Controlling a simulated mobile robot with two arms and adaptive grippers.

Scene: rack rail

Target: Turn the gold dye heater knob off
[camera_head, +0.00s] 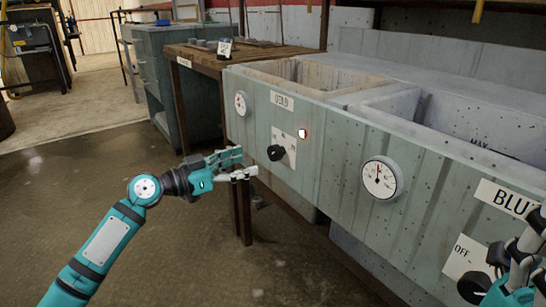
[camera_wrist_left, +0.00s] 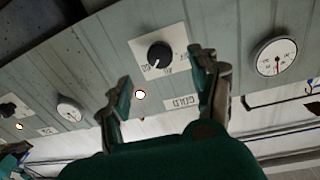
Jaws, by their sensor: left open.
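The gold heater knob (camera_head: 276,153) is a black round knob on a white plate on the front panel, below the GOLD label (camera_head: 282,101). An orange-white lamp (camera_head: 302,133) glows beside it. The wrist view shows the panel upside down, with the knob (camera_wrist_left: 159,55) bearing a small white mark and the lamp (camera_wrist_left: 140,95) lit. My left gripper (camera_head: 247,162) is open and empty, its fingers pointing at the panel. In the wrist view the knob lies between and beyond the fingertips (camera_wrist_left: 160,67), apparently untouched. My right gripper (camera_head: 518,262) is partly cut off at lower right, near the blue knob.
A gauge (camera_head: 241,103) sits left of the gold knob and another gauge (camera_head: 381,178) to its right. The BLUE label (camera_head: 507,198) and blue knob (camera_head: 474,287) are at far right. A wooden table (camera_head: 200,58) adjoins the vats. The floor (camera_head: 90,190) at left is clear.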

